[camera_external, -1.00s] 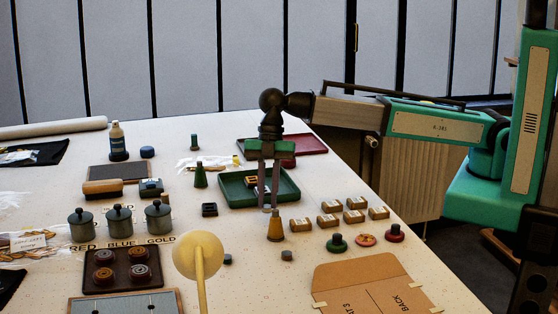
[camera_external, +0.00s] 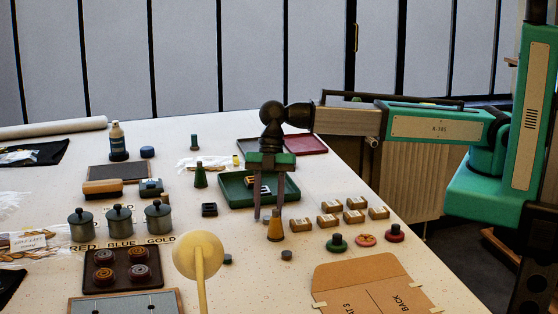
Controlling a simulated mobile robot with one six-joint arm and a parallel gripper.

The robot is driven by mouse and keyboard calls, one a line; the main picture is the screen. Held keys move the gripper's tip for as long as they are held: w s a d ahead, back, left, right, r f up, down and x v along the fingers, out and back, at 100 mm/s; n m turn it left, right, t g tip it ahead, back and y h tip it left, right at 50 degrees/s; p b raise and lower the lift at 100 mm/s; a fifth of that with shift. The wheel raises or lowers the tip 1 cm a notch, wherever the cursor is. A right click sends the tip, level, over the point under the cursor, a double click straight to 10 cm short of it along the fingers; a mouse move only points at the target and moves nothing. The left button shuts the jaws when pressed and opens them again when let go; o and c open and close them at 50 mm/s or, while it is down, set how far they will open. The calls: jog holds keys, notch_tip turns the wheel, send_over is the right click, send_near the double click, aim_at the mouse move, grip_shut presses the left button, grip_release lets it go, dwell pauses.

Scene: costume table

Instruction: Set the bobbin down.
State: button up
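An ochre cone-shaped bobbin (camera_external: 276,229) stands upright on the pale table, right of centre. My gripper (camera_external: 268,216) points straight down from the arm, with its two fingers spread and nothing seen between them. The fingertips are around the height of the bobbin's top in the picture. The right finger overlaps or lies close to the bobbin's top; I cannot tell whether they touch.
A green tray (camera_external: 234,200) lies behind the fingers, with a dark red tray (camera_external: 306,143) farther back. Several small tan boxes (camera_external: 328,221) and a green knobbed disc (camera_external: 337,244) stand to the right. A yellow round-headed stand (camera_external: 198,256) is in front.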

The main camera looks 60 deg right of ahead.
jog(key=shift+r, duration=0.1)
jog(key=b+v, duration=0.2)
jog(key=v, duration=1)
dwell(0.4)
dwell(0.8)
